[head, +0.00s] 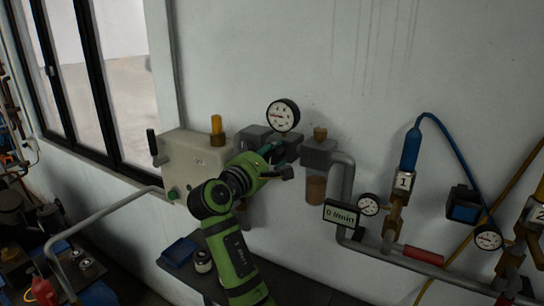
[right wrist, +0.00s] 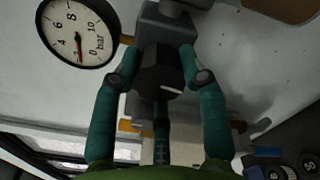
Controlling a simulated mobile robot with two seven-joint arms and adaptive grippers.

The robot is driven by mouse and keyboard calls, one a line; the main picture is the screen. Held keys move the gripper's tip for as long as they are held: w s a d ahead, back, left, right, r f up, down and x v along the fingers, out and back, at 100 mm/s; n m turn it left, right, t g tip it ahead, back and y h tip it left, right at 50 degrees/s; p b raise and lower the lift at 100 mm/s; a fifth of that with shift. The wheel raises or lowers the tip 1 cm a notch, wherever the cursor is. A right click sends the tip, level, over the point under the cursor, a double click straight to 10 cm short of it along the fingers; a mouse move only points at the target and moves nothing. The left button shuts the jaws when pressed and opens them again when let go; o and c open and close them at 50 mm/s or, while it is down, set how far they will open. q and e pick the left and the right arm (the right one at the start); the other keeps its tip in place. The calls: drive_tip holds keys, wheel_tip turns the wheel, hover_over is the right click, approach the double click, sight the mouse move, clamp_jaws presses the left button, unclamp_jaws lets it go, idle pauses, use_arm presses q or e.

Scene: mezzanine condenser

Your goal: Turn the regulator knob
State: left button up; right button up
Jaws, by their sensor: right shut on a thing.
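The regulator knob (right wrist: 160,74) is black with a white mark and sits below a grey regulator body (right wrist: 166,28) in the right wrist view. My right gripper (right wrist: 160,78) has its teal fingers on either side of the knob and is shut on it. In the head view my green right gripper (head: 277,157) reaches the regulator under the round gauge (head: 283,115) and mostly hides the knob. The gauge (right wrist: 78,34) is marked in bar; its red needle points near the low end. My left gripper is not in view.
A beige box (head: 187,160) is left of the regulator. A filter bowl (head: 316,190) hangs just right of my gripper. A display (head: 342,215) reads 0 l/min. Pipes, a small gauge (head: 369,204) and a blue hose fitting (head: 411,150) are farther right. The wall above is clear.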

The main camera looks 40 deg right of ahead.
drive_tip(key=shift+f+m+b, duration=0.15)
drive_tip(key=shift+m+b, duration=0.2)
drive_tip(key=shift+m, duration=0.05)
